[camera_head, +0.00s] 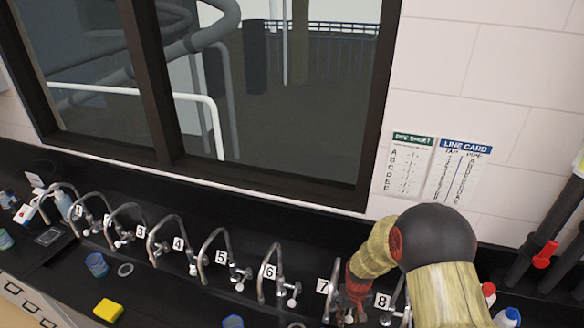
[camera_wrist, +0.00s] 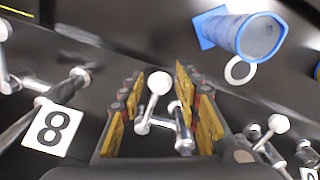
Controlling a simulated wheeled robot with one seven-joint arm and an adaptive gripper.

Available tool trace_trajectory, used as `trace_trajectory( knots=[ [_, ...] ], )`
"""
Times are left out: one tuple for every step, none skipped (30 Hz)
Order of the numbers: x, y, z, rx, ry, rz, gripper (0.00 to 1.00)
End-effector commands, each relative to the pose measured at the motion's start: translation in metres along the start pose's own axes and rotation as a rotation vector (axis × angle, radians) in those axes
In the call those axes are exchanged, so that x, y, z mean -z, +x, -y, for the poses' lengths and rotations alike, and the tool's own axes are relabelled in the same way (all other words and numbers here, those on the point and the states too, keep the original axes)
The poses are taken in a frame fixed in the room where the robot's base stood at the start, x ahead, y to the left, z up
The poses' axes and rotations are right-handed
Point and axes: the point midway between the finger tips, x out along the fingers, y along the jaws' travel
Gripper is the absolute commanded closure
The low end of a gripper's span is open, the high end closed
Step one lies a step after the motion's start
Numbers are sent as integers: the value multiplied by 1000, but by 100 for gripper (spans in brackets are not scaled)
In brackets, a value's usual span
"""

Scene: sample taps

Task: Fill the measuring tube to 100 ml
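My gripper (camera_head: 347,306) is low at the tap row, between labels 7 (camera_head: 322,286) and 8 (camera_head: 382,300). In the wrist view its two yellow-padded fingers (camera_wrist: 158,88) stand apart, one on each side of a white-knobbed tap handle (camera_wrist: 159,83). I cannot tell whether either finger touches it. Label 8 (camera_wrist: 52,130) is left of the fingers there. A translucent blue measuring tube (camera_wrist: 232,36) with a flat base is at the upper right, apart from the fingers. I cannot read its level. A blue vessel (camera_head: 232,322) shows at the head view's bottom edge.
Curved metal taps line the back of the black counter. Another blue cup (camera_head: 96,265), a yellow sponge (camera_head: 108,310) and bottles (camera_head: 508,318) stand about. Wall charts (camera_head: 408,165) hang behind.

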Motion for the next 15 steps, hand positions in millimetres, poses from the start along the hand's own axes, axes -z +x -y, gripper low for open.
trace_trajectory(
  knots=[
    [0,2,0,0,0,0,67],
    [0,2,0,0,0,0,67],
    [0,2,0,0,0,0,67],
    [0,2,0,0,0,0,67],
    [0,2,0,0,0,-1,67],
    [0,1,0,0,0,-1,67],
    [0,1,0,0,0,-1,67],
    [0,1,0,0,0,-1,67],
    [0,1,0,0,0,0,67],
    [0,1,0,0,0,-1,67],
    [0,1,-1,0,0,-1,67],
    [0,1,-2,0,1,0,67],
    [0,1,-4,0,2,-1,67],
    [0,2,-6,0,2,-1,67],
    [0,2,-9,0,2,-1,67]
  ],
)
